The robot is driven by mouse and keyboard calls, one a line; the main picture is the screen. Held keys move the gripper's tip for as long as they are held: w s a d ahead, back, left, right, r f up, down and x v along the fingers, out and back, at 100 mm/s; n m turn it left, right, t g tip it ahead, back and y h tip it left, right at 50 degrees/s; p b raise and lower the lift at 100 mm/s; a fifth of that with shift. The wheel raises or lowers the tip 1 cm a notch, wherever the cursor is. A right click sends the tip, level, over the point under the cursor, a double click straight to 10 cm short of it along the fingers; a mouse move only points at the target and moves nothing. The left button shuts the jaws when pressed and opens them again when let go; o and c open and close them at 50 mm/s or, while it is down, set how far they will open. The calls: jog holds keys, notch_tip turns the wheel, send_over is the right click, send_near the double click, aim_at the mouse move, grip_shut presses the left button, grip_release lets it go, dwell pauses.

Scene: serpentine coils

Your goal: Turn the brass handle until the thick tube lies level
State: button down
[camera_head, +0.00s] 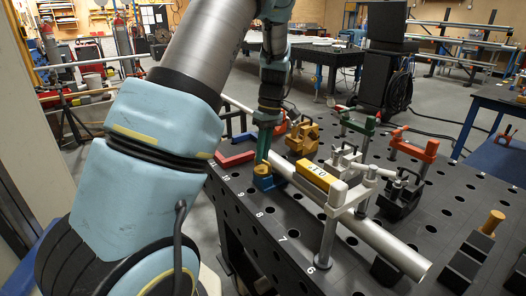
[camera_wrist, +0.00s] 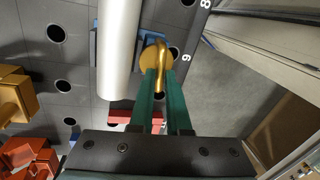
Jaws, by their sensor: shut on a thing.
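The thick tube (camera_head: 375,235) is a plain silver pipe running from the blue block at the left toward the lower right, over the black table. It also shows in the wrist view (camera_wrist: 118,55). I cannot tell its exact tilt. The brass handle (camera_wrist: 155,50) is a curved golden lever on a round hub beside the tube, above a blue block (camera_head: 266,184). My gripper (camera_head: 263,158) has green fingers pointing down and is shut on the handle; its fingers (camera_wrist: 160,78) flank the lever. A yellow box (camera_head: 311,173) with small dark characters sits on the tube.
A pale clamp frame (camera_head: 331,235) stands around the tube. A brass-topped peg (camera_head: 493,222) is at the right. The table edge lies close to my gripper.

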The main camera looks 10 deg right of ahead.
dwell(0.3)
jog(key=c, duration=0.9)
grip_release()
jog(key=shift+r, duration=0.15)
jog(key=r, duration=0.3)
jog(key=d+r+b, duration=0.1)
jog(key=r, duration=0.3)
jog(key=w+r+b, duration=0.1)
jog(key=r, duration=0.2)
jog(key=shift+w+d+r, duration=0.1)
jog(key=shift+d+r, duration=0.1)
jog(key=shift+d, duration=0.2)
jog(key=shift+a, duration=0.1)
